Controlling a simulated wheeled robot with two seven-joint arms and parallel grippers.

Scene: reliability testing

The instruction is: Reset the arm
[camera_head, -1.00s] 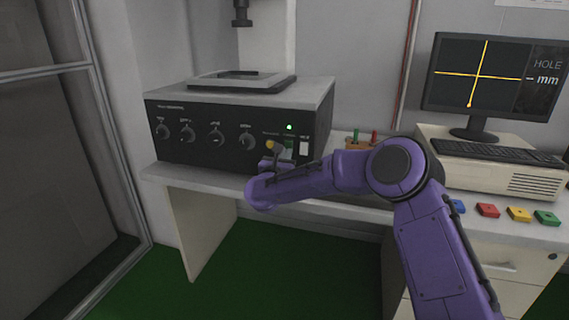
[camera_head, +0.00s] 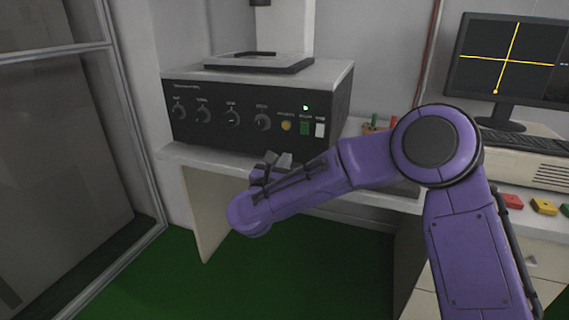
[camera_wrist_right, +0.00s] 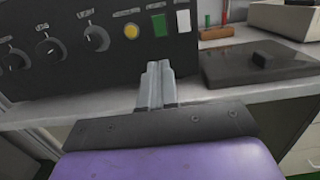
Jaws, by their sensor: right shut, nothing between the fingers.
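My right arm is purple and reaches in from the lower right of the head view. My right gripper (camera_head: 277,160) is shut and empty, in front of the black machine (camera_head: 225,128) near the table's front edge. In the right wrist view its two grey fingers (camera_wrist_right: 155,84) are together, below the machine's green button (camera_wrist_right: 159,25) and apart from the panel. A yellow round button (camera_head: 286,126) and a white switch (camera_head: 320,130) sit on the same panel. My left gripper is not in view.
The white table (camera_head: 185,153) carries the machine. A monitor (camera_head: 510,65) and keyboard stand at the right, with coloured blocks (camera_head: 543,207) in front. A glass-panelled frame (camera_head: 70,150) is at the left.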

